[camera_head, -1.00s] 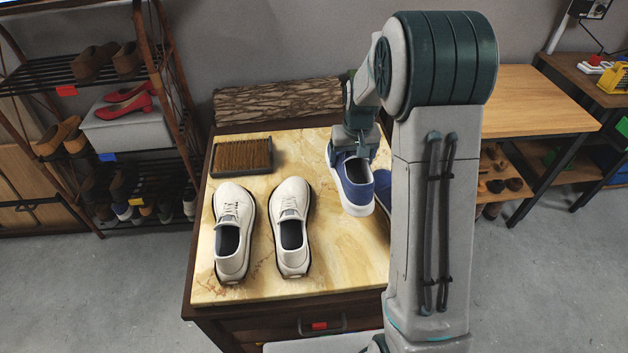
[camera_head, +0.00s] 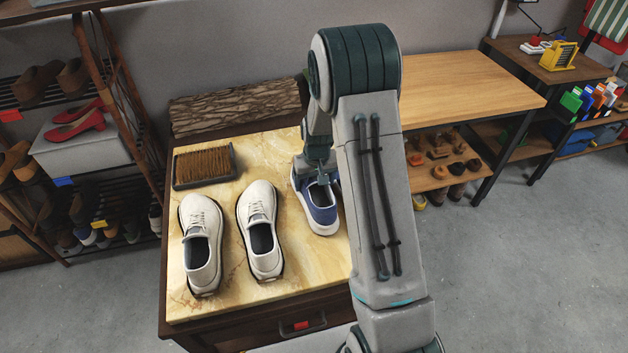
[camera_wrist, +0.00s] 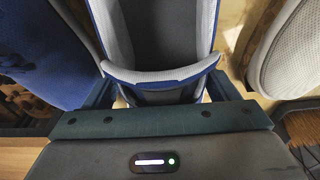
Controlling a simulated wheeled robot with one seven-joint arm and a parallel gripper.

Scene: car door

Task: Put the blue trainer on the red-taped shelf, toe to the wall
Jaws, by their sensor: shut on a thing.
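The blue trainer (camera_head: 320,215) has a white sole and is over the right part of the marble-topped cabinet, beside the white shoes. I cannot tell whether it touches the top. My gripper (camera_head: 320,183) is shut on it; the wrist view shows its pale-edged end (camera_wrist: 160,75) between my fingers. A second blue shoe (camera_wrist: 35,50) lies at the left of the wrist view; my arm hides it in the head view. The red-taped shelf is the upper tier of the left rack, with red tape (camera_head: 10,115) on its edge and brown clogs (camera_head: 55,82) on it.
Two white shoes (camera_head: 200,240) and a brush (camera_head: 204,165) share the marble top (camera_head: 225,300). Red heels (camera_head: 80,122) stand on a grey box (camera_head: 85,150) in the rack, above blue tape (camera_head: 63,181). A wooden table (camera_head: 460,85) is at right. Grey floor (camera_head: 510,260) is clear there.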

